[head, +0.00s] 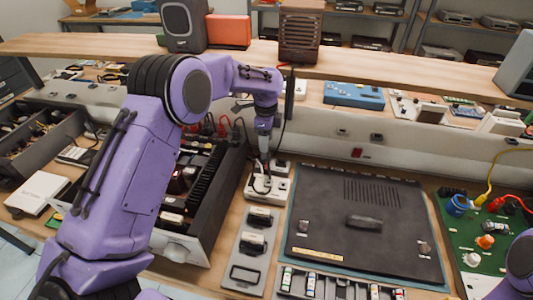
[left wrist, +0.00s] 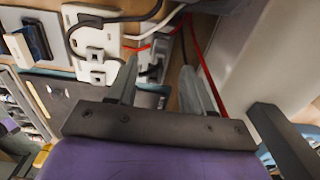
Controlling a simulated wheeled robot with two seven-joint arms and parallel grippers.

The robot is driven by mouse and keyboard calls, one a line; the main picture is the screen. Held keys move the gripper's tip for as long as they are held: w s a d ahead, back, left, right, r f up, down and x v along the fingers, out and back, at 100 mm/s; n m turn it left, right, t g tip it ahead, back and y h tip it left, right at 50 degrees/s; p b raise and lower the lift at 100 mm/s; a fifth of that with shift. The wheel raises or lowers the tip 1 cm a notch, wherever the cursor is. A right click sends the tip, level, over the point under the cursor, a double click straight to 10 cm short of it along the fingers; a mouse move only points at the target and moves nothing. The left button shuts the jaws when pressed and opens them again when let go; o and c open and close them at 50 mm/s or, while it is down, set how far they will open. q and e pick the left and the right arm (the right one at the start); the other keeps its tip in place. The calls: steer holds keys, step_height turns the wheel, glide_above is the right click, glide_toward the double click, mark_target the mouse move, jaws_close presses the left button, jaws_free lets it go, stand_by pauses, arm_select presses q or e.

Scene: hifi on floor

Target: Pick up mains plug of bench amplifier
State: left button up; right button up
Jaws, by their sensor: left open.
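My left gripper (head: 265,155) points down over the white socket strip (head: 282,188) on the bench, right of the opened bench amplifier (head: 188,252). In the left wrist view its two fingers (left wrist: 162,90) are apart, with no plug clearly held between them. The strip (left wrist: 92,45) lies beyond the fingers, toward the upper left, with a black cable (left wrist: 115,18) looping over it. A dark plug-like shape (head: 262,184) sits at the strip in the head view, partly below the gripper. I cannot tell for sure that it is the amplifier's mains plug. My right gripper is out of view.
Red leads (left wrist: 208,70) run close by the fingers in the left wrist view. A dark lid panel (head: 330,245) lies right of the strip, and a grey tray (head: 243,277) stands in front. A raised wooden shelf (head: 360,65) spans the back.

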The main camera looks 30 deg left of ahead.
mark_target(265, 156)
arm_select(q)
step_height(265, 156, down, 6)
steer(key=shift+a+r+p, duration=0.1)
steer(key=shift+r+p, duration=0.05)
steer(key=shift+p, duration=0.85)
jaws_close()
steer(key=shift+s, duration=0.1)
